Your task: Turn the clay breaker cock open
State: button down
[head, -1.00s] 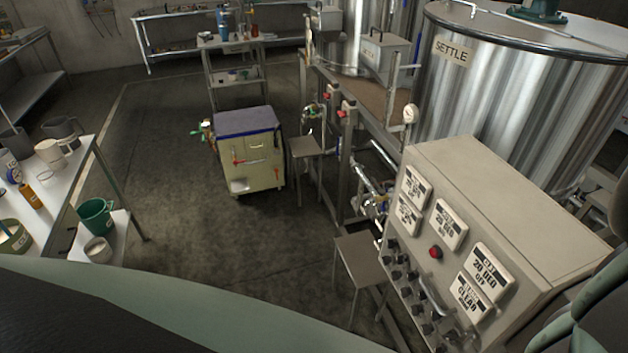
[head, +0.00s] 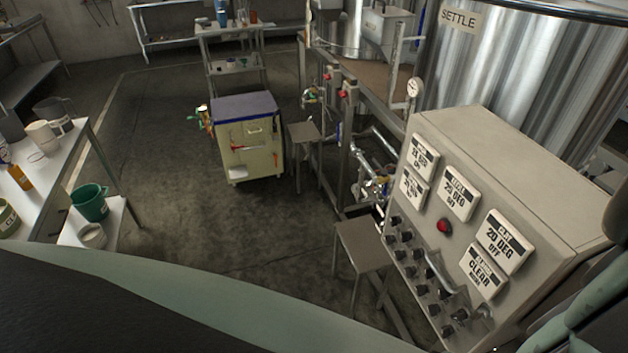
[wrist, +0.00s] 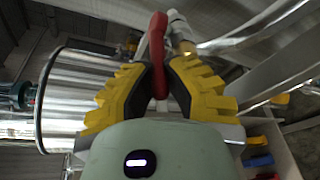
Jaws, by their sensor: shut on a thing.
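In the wrist view a red lever handle (wrist: 157,42) stands between the black pads of my yellow-fingered gripper (wrist: 161,82). It is the cock's handle as far as I can see; no label naming it shows. My gripper is shut on the handle, with a pad on each side. A pale fitting (wrist: 181,32) and a shiny pipe lie beyond the handle to the right. My gripper is outside the head view, and so is the gripped handle.
In the head view a grey control panel (head: 545,190) with knobs and signs, one reading "CLAY 20 DEG OFF" (head: 504,240), stands at the right. A steel tank (head: 520,75) marked SETTLE is behind it. A small cabinet (head: 250,150) stands on the open floor (head: 210,225).

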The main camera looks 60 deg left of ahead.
jog(key=c, duration=0.9)
grip_release()
jog(key=shift+a, duration=0.1)
jog(key=shift+c, duration=0.2)
jog(key=shift+s, duration=0.15)
jog(key=shift+s, duration=0.25)
jog(key=v, duration=1.1)
jog(key=shift+s+r, duration=0.15)
jog(key=shift+s, duration=0.05)
